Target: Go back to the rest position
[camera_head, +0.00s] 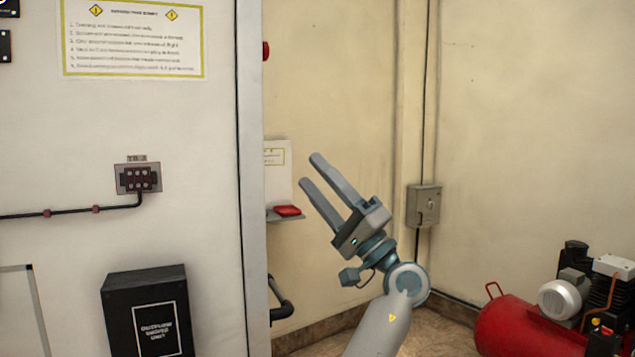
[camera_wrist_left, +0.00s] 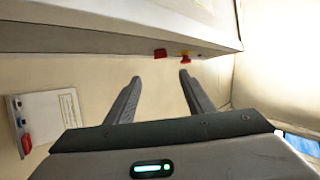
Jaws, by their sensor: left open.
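My left gripper (camera_head: 318,178) is raised in the middle of the head view, its two grey fingers apart and pointing up and to the left. Nothing is between the fingers. It also shows in the left wrist view (camera_wrist_left: 160,80), open and empty, with the fingers pointing toward a cream wall and the underside of a pale ledge. My right gripper is in neither view.
A white panel (camera_head: 200,130) with a black box (camera_head: 148,305) fills the left. A shelf with a red item (camera_head: 287,210) is behind the gripper, to its left. A grey wall box (camera_head: 423,205) and a red compressor (camera_head: 525,328) stand at right.

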